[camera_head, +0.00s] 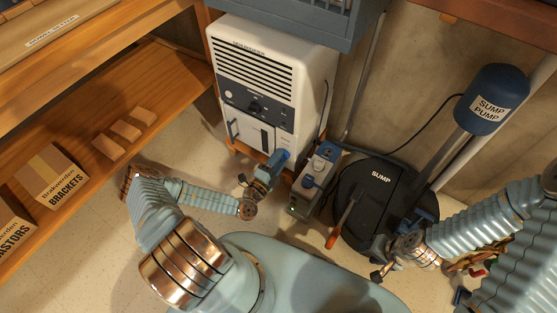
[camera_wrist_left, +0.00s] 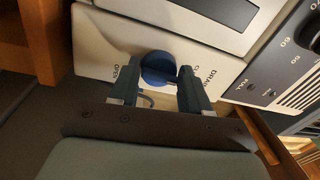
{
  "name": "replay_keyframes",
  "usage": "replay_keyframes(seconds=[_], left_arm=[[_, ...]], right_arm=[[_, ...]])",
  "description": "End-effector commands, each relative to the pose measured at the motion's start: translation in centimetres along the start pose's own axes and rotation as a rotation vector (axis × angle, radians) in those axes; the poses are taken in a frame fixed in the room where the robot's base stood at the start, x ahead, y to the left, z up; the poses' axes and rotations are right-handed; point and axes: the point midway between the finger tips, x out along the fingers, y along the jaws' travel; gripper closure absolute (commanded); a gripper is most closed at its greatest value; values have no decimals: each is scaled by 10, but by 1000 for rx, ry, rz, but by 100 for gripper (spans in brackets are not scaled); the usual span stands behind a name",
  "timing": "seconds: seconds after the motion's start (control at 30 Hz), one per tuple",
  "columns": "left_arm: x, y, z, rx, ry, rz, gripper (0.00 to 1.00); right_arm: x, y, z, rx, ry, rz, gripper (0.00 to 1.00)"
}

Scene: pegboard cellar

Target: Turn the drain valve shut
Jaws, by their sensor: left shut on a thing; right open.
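The drain valve is a round blue knob (camera_wrist_left: 157,68) on the pale lower panel of the white dehumidifier (camera_head: 262,85). The panel has OPEN printed to the left of the knob and DRAIN, with a partly hidden word beside it, to the right in the left wrist view. My left gripper (camera_wrist_left: 157,84) is shut on the knob, one dark finger on each side. My right gripper (camera_head: 382,262) is open, beside the black sump lid.
A grey box (camera_head: 316,178) stands just right of my left gripper. An orange-handled tool (camera_head: 342,222) lies by the sump lid (camera_head: 376,200). The blue sump pump (camera_head: 491,99) stands at right. Wooden shelves with a brackets box (camera_head: 52,178) fill the left side.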

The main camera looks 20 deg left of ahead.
Motion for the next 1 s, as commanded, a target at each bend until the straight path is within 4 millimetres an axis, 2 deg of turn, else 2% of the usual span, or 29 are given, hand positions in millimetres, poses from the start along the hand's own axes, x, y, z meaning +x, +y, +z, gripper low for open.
replay_keyframes(seconds=[0.63, 0.67, 0.7, 1.0], left_arm=[[-1, 3, 3, -50, -13, 6, 83], [-1, 3, 3, -50, -13, 6, 51], [-1, 3, 3, -49, -12, 6, 45], [-1, 2, 1, -50, -8, 3, 45]], right_arm=[[2, 0, 0, 0, 0, 0, 57], [2, 0, 0, 0, 0, 0, 57], [2, 0, 0, 0, 0, 0, 57], [1, 0, 0, 0, 0, 0, 57]])
